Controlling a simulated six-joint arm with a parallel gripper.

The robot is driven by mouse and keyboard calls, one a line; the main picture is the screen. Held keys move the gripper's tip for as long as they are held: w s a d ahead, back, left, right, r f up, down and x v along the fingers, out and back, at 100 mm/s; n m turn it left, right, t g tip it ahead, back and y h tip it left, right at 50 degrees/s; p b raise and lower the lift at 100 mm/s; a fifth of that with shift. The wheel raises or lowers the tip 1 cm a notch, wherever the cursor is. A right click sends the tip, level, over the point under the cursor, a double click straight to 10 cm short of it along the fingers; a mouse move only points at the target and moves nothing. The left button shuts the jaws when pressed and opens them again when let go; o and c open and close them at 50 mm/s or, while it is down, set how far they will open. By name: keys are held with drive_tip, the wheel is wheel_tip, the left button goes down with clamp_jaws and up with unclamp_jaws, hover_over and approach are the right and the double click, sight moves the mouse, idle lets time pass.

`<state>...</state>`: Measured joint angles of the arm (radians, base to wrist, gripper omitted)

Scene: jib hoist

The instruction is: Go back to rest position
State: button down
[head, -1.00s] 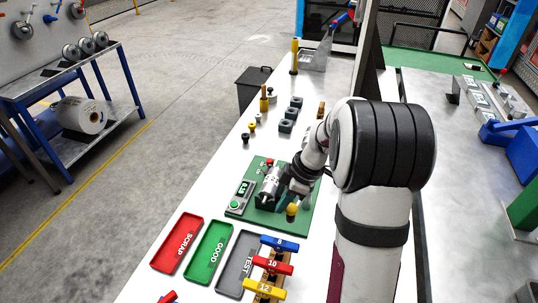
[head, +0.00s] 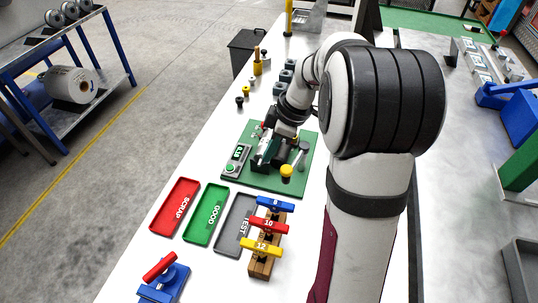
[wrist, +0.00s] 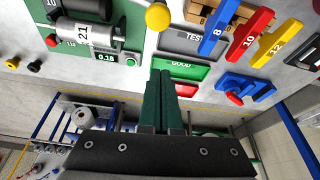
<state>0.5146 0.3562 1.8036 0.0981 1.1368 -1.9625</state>
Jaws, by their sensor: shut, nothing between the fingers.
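My gripper (head: 263,158) hangs above the green board (head: 268,185) in the head view, with my arm reaching in from the right. In the wrist view its two dark green fingers (wrist: 160,78) are together with nothing between them. The board carries a small display box (head: 236,160), a yellow knob (head: 286,170) and a silver cylindrical device, seen in the wrist view (wrist: 88,32). My gripper partly hides the device in the head view. The fingers look apart from the board's parts; their exact height is hard to judge.
Red SCRAP (head: 175,206), green GOOD (head: 206,214) and grey TEST (head: 235,223) trays lie in front of the board. A wooden rack (head: 262,266) holds blue, red and yellow T-handles. A blue fixture with a red handle (head: 163,280) stands nearby. Small knobs and blocks stand behind the board.

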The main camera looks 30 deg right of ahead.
drive_tip(key=w+v, duration=0.1)
drive_tip(key=v, duration=0.3)
drive_tip(key=s+a+r+m+g, duration=0.25)
drive_tip(key=s+a+m, duration=0.45)
drive_tip(key=s+a, duration=0.5)
drive_tip(key=s+a+f+m, duration=0.1)
drive_tip(key=s+a+m, duration=0.1)
drive_tip(key=s+m, duration=0.2)
drive_tip(key=s+a+f+m+h, duration=0.1)
drive_tip(key=s+a+f+m, duration=0.1)
drive_tip(key=s+m, duration=0.3)
drive_tip(key=s+a, duration=0.1)
drive_tip(key=s, duration=0.3)
drive_tip(key=shift+a, duration=0.2)
